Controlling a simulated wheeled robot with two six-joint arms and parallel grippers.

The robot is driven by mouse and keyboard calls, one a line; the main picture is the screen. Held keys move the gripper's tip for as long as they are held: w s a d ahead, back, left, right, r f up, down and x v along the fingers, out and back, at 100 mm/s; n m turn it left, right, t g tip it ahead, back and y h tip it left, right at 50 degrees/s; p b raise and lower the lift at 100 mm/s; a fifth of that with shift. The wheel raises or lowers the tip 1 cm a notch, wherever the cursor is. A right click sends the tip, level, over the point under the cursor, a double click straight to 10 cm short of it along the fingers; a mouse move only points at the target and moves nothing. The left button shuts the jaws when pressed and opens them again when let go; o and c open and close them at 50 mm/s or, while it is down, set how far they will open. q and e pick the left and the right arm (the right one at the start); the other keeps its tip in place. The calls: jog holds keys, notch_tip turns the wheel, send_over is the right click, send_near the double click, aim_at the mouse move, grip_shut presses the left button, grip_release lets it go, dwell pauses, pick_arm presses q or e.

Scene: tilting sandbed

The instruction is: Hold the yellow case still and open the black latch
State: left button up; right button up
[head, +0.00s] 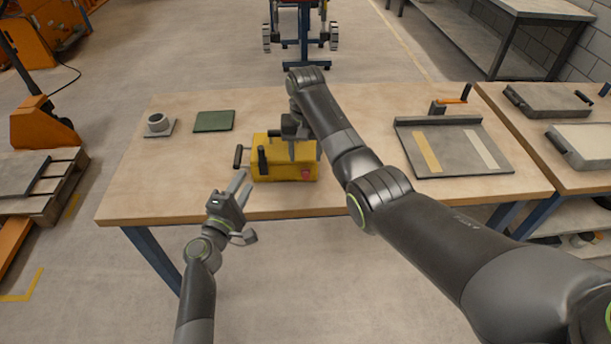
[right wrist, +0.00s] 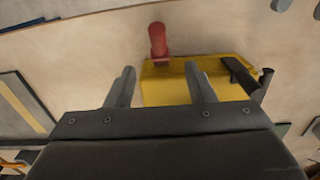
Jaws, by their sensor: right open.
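The yellow case (head: 270,174) sits near the front edge of the wooden table. A black latch (head: 262,159) stands upright at its front left, and a black handle (head: 238,157) sticks out on its left side. My right gripper (head: 292,152) is open over the top of the case. In the right wrist view the yellow case (right wrist: 165,92) shows between and beyond its fingers (right wrist: 160,70), with black parts (right wrist: 240,75) at its right end. Contact cannot be told. My left gripper (head: 246,180) is open, with its fingers apart, just left of and before the case.
A red knob (head: 306,174) is on the case's front right; a red part (right wrist: 157,40) also shows in the right wrist view. A grey tray (head: 455,150) lies right.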

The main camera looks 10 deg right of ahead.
aim_at(306, 171)
notch_tip(306, 171, down, 10)
jog(key=shift+f, duration=0.1)
dwell(0.4)
grip_shut()
pick_arm(q)
jog(key=shift+c, duration=1.2)
jog(key=shift+w+a+f+m, duration=0.1)
jog(key=shift+w+m, duration=0.2)
jog(key=shift+w, duration=0.05)
jog(key=shift+c, duration=1.4)
jog(key=w+m+h, duration=0.1)
jog(key=w+a+m+g+h, duration=0.1)
jog(key=w+a+m+g, duration=0.1)
jog(key=w, duration=0.1)
jog(key=shift+a+f+h, duration=0.1)
jog(key=shift+a+h, duration=0.15)
jog(key=shift+h, duration=0.15)
grip_shut()
jog(key=shift+m+g+h, duration=0.6)
jog(key=shift+m+g, duration=0.2)
jog(key=shift+w+a+r, duration=0.35)
jog(key=shift+w+a, duration=0.4)
jog(key=shift+a, duration=0.15)
jog(key=shift+w+a+r, duration=0.3)
jog(key=shift+w+a, duration=0.4)
jog(key=shift+a, duration=0.15)
